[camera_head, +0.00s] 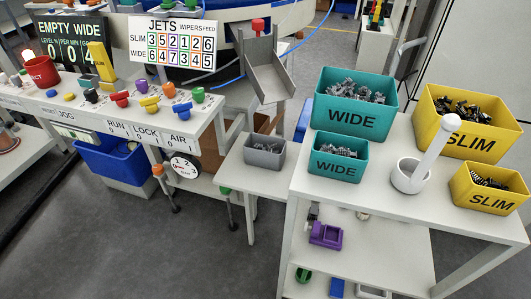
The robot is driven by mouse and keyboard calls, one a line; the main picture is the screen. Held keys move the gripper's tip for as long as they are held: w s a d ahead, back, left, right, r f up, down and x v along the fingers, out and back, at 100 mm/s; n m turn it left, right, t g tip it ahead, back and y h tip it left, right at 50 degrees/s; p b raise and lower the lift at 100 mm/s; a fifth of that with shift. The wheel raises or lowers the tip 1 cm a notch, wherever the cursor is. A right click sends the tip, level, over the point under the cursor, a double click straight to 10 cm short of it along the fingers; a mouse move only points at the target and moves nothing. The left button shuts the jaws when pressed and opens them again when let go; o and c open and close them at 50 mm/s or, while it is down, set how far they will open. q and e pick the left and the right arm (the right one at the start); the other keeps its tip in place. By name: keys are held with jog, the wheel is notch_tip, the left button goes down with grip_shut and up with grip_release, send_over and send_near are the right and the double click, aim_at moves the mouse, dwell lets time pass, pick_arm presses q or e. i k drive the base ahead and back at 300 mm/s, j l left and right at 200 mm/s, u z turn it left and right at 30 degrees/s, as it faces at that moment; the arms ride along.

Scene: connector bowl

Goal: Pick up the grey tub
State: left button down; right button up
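The grey tub (264,158) is a small open box with small grey parts in it. It stands upright on a low white side table (237,178), between the control bench and the taller white table with the coloured tubs. Neither of my grippers shows in the head view, so where they are relative to the tub cannot be seen.
A metal chute (263,72) hangs above and behind the grey tub. Teal WIDE tubs (343,118) and yellow SLIM tubs (459,138) stand on the right table (376,193), around a white cup with a handle (409,177). The control bench (150,114) is left.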

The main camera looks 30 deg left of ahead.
aim_at(265, 152)
jog(key=j+u, duration=0.35)
jog(key=k+j+u, duration=0.1)
jog(key=u, duration=0.25)
jog(key=j+u, duration=0.35)
